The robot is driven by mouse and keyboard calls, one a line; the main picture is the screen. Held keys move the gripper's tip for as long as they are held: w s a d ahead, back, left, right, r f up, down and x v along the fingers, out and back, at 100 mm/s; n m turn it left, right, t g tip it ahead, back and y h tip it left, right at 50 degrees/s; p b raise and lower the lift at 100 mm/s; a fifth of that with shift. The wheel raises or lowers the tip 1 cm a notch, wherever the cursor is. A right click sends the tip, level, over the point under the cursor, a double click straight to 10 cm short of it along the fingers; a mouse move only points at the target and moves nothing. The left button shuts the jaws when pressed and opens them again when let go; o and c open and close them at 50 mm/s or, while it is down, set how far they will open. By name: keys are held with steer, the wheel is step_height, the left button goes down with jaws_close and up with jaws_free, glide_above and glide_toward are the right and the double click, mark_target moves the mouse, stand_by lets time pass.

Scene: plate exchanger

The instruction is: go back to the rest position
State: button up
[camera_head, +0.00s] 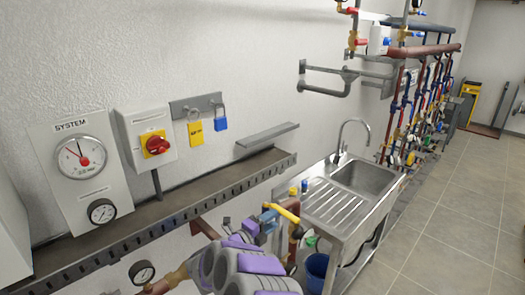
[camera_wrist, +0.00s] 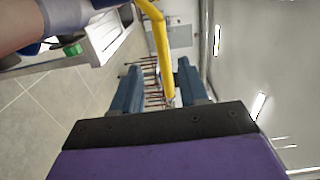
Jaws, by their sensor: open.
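My gripper (camera_wrist: 160,76) is open, with its two dark blue fingers apart in the wrist view. A yellow valve handle (camera_wrist: 158,38) runs through the gap between the fingers in that picture. I cannot tell whether either finger touches it. In the head view the yellow handle (camera_head: 284,213) sits on a reddish-brown pipe in front of the wall shelf. My gripper (camera_head: 267,217) is right beside it there, with my grey and purple arm reaching up from the bottom edge and hiding part of the pipework.
A steel sink (camera_head: 366,177) stands just right of the handle, with a blue bucket (camera_head: 317,268) below. A perforated wall rail (camera_head: 180,228) runs behind my arm. A gauge panel (camera_head: 82,165) and a red rotary switch (camera_head: 156,145) are on the left. Tiled floor (camera_head: 460,215) is clear at right.

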steer(key=w+a+r+n+t+y, duration=0.2)
steer(key=w+a+r+n+y, duration=0.1)
steer(key=a+r+n+y, duration=0.75)
steer(key=s+a+r+n+g+y, duration=0.2)
steer(key=s+a+n+y, duration=0.15)
steer(key=s, duration=0.25)
steer(key=s+a+r+n+g+y, duration=0.2)
steer(key=s+n+y, duration=0.3)
steer(key=s, duration=0.2)
steer(key=s+d+f+n+g+h, duration=0.2)
steer(key=s+d, duration=0.6)
steer(key=s, duration=0.6)
steer(key=s+d+f+n+g+h, duration=0.2)
steer(key=s+d+g, duration=0.4)
steer(key=s, duration=0.8)
steer(key=s+d+f+n+g+h, duration=0.2)
steer(key=s+d+f+n+g, duration=0.2)
steer(key=s+d, duration=0.8)
steer(key=shift+s+d+f+h, duration=0.25)
steer(key=shift+s+f+h, duration=0.05)
steer(key=shift+s, duration=0.6)
